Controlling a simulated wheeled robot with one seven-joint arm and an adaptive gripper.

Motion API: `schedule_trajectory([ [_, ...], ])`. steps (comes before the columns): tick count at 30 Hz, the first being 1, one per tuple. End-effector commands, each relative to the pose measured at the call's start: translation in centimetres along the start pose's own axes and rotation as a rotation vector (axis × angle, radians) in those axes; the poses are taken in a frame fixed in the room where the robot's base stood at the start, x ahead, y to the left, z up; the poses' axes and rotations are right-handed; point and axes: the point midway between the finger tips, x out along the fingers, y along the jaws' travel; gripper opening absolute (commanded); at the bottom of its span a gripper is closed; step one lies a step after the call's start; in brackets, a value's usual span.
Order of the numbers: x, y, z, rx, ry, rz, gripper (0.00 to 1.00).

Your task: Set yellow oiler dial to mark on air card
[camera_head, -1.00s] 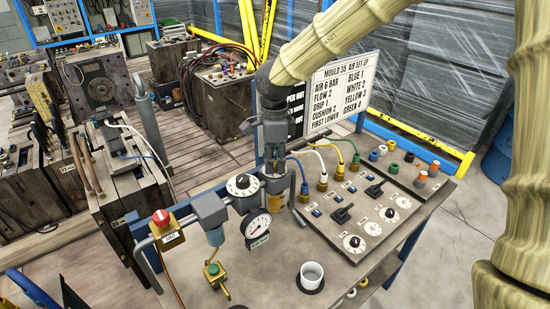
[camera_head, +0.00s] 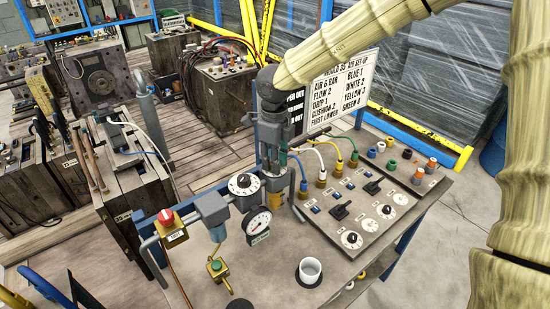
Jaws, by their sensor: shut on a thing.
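My gripper (camera_head: 278,168) points down at the air unit on the bench. It is shut on the top of the oiler (camera_head: 277,190), whose yellowish bowl shows just below the fingers. The fingers hide the oiler dial and its marks. The air card (camera_head: 340,88) stands upright behind and to the right, partly covered by my arm. It reads AIR 6 BAR, FLOW 2, DRIP 1, CUSHION 2, with BLUE 1, WHITE 2, YELLOW 3, GREEN 4.
A black dial (camera_head: 243,184) and pressure gauge (camera_head: 258,222) sit left of the gripper. A red-knobbed valve (camera_head: 168,222) is further left. A panel (camera_head: 335,225) with hoses, switches and dials is at right. Blocks crowd the back left.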

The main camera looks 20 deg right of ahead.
Motion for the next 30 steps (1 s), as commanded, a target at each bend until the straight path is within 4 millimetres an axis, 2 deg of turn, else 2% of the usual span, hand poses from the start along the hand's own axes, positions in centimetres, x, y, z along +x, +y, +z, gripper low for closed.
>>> schedule_trajectory([
  [14, -0.09, -0.12, 0.08, 0.015, -0.002, -0.002, 0.02],
  [15, -0.09, -0.12, 0.09, 0.014, -0.002, -0.002, 0.32],
  [18, -0.08, -0.09, 0.08, 0.014, -0.002, -0.002, 0.49],
  [30, -0.46, -0.02, 0.12, 0.013, -0.002, -0.001, 0.49],
])
